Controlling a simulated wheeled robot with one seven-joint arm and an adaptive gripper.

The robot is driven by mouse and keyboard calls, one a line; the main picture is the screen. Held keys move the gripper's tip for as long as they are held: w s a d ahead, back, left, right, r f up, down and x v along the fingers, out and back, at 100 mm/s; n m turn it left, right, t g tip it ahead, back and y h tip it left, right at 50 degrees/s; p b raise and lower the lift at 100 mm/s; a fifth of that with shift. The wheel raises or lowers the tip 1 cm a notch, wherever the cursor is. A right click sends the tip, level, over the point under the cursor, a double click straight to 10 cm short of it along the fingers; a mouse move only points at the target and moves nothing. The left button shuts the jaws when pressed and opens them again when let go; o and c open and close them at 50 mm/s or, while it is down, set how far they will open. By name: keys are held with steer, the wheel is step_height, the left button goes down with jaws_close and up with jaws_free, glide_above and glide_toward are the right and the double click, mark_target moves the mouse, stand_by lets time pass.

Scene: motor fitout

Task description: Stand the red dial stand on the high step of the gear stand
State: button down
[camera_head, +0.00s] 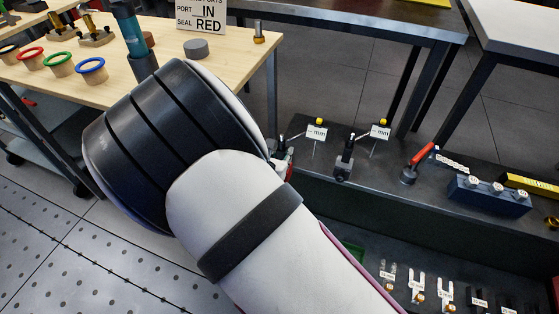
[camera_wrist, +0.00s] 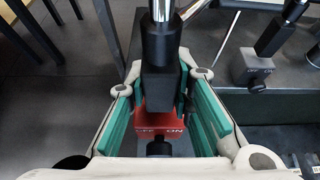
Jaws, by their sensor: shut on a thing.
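The red dial stand has a red base (camera_wrist: 160,120) with lettering on its face and a dark upright above it. In the wrist view its base sits between the green pads of my gripper (camera_wrist: 165,98), which is shut on it. In the head view my arm hides nearly all of the gripper, and only a little of the red base shows past the arm's edge above the dark bench. A dial tag (camera_head: 317,132) marked mm shows beside it. I cannot make out the gear stand or its high step in either view.
A similar stand with a grey base (camera_head: 343,170) is close to the right, also in the wrist view (camera_wrist: 250,77). Farther right are a red-handled tool (camera_head: 421,155) and a blue block (camera_head: 488,196). A wooden table (camera_head: 232,75) with colored rings stands left.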

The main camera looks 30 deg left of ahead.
steer(key=r+b+x, duration=0.1)
steer(key=b+x, duration=0.1)
steer(key=x, duration=0.4)
steer(key=w+r+b+x, duration=0.1)
steer(key=b+x, duration=0.2)
steer(key=x, duration=0.2)
steer(key=shift+w+a, duration=0.25)
steer(key=shift+w, duration=0.2)
steer(key=shift+r, duration=0.1)
stand_by(0.7)
steer(key=shift+f+b, duration=0.35)
steer(key=shift+b, duration=0.45)
stand_by(1.2)
